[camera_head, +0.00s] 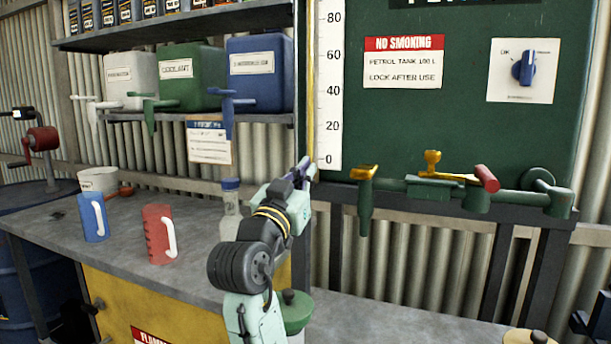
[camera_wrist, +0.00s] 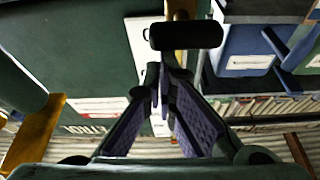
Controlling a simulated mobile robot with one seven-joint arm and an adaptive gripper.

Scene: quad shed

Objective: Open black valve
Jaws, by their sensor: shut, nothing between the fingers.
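A short black cylinder (camera_wrist: 185,36), which looks like the black valve's handle, lies crosswise just beyond my fingertips in the wrist view. It sits by a thin yellow upright. I cannot tell whether the fingertips touch it. In the head view my gripper (camera_head: 303,172) is raised at the foot of the yellow strip (camera_head: 310,80) beside the white scale; the black handle cannot be made out there. In the wrist view the two fingers of my gripper (camera_wrist: 164,85) come together at their tips, with nothing between them.
The green tank (camera_head: 470,130) with a yellow-handled tap (camera_head: 365,173) and pipework is right of my gripper. A blue can (camera_head: 258,70) with a blue tap stands on the shelf at left. Blue (camera_head: 93,220) and red (camera_head: 158,235) jugs and a bottle (camera_head: 231,205) stand on the bench.

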